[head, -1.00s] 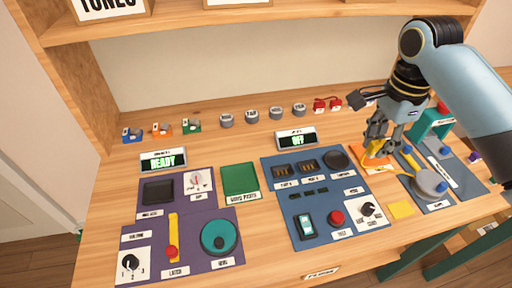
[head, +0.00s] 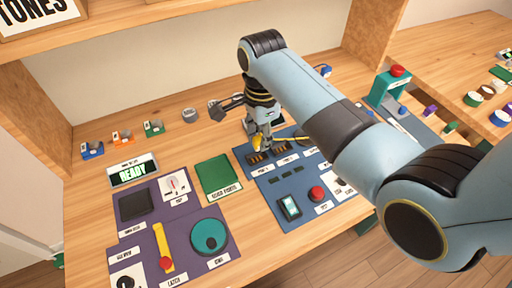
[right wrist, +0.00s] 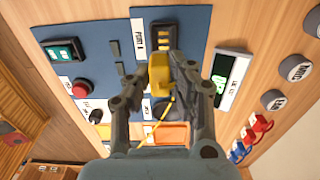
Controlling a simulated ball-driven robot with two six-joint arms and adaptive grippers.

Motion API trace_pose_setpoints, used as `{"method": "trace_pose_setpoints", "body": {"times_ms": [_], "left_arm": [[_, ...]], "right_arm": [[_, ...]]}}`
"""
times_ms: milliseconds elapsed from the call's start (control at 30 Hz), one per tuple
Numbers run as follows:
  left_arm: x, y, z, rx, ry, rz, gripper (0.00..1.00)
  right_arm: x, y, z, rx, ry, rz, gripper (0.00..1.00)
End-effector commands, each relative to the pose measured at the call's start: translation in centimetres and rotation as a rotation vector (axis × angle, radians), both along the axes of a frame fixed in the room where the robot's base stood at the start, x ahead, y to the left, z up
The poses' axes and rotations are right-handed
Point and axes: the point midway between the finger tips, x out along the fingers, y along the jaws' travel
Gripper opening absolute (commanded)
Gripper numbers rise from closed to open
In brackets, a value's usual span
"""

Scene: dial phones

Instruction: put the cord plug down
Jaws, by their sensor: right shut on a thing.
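The yellow cord plug (right wrist: 159,78) is between the fingertips of my right gripper (right wrist: 158,70) in the right wrist view. My right gripper is shut on it. A thin yellow cord (right wrist: 152,131) trails from the plug. In the head view, my right gripper (head: 262,141) is over the upper left of the blue panel (head: 262,186), by the dark port blocks (head: 283,152). In the right wrist view a port block (right wrist: 163,30) lies just beyond the plug; I cannot tell whether they touch. An orange pad (right wrist: 170,132) lies behind the plug. My left gripper is not in view.
The blue panel also holds a red button (head: 317,193) and a switch (head: 290,208). A green pad (head: 213,175) and the purple panel lie to the left.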

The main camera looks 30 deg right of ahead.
Motion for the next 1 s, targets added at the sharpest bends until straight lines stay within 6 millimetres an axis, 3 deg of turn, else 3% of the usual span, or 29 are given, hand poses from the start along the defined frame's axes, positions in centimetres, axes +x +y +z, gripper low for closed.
{"method": "trace_pose_setpoints", "body": {"times_ms": [167, 400, 867, 900, 1000], "left_arm": [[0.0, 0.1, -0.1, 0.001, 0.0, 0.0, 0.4], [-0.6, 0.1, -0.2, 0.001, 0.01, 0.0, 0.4], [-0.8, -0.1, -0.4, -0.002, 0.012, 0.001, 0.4], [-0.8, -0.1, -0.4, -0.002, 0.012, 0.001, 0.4], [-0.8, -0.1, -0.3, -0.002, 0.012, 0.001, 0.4]], "right_arm": [[0.7, 0.8, -1.0, 0.0, 0.002, 0.001, 0.0], [0.7, 0.8, -4.4, 0.0, 0.001, 0.0, 0.0], [0.7, 0.8, -5.2, 0.0, 0.0, 0.0, 0.0], [0.7, 0.8, -5.1, 0.0, 0.0, 0.0, 0.24], [0.7, 0.8, -5.1, 0.0, 0.0, 0.0, 0.38]]}}
